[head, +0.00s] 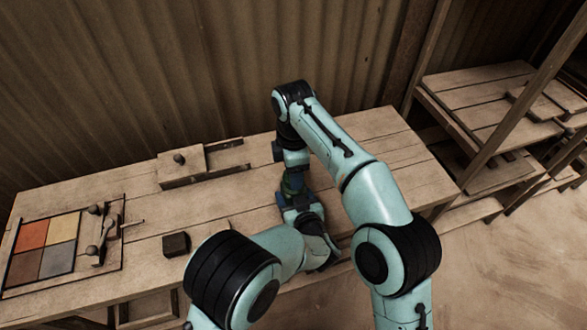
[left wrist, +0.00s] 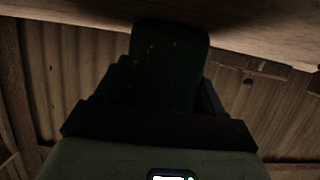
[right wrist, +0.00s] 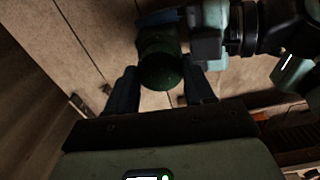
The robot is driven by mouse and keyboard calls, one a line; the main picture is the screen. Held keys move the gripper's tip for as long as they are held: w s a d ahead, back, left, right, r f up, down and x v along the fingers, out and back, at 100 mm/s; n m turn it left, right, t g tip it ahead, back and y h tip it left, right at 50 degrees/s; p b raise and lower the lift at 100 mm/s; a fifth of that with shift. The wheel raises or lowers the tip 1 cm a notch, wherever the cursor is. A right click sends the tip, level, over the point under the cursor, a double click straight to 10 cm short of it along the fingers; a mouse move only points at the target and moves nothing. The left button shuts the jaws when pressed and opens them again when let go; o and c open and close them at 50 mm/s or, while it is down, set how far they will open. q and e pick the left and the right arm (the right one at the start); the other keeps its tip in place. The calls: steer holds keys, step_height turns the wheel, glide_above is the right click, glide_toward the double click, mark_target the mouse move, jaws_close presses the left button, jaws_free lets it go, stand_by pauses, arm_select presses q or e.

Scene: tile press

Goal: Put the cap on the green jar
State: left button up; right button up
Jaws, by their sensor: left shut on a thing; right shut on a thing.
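The green jar (head: 292,187) is near the middle of the workbench, mostly hidden between my two grippers. My left gripper (head: 296,196) is shut on the jar from the near side. In the left wrist view the jar is a large dark shape (left wrist: 170,70) between the fingers. My right gripper (head: 292,160) points down from above and is shut on the cap. In the right wrist view the cap is a dark green disc (right wrist: 161,70) between the fingers, right at the left gripper. I cannot tell whether cap and jar touch.
On the workbench (head: 380,150), a tray with coloured tiles (head: 62,228) and a knobbed wooden press (head: 105,235) stand at the left. A small dark block (head: 176,244) lies front centre. A wooden box with a knob (head: 182,165) stands behind. Shelves (head: 480,90) stand at the right.

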steer(key=shift+f, duration=0.5)
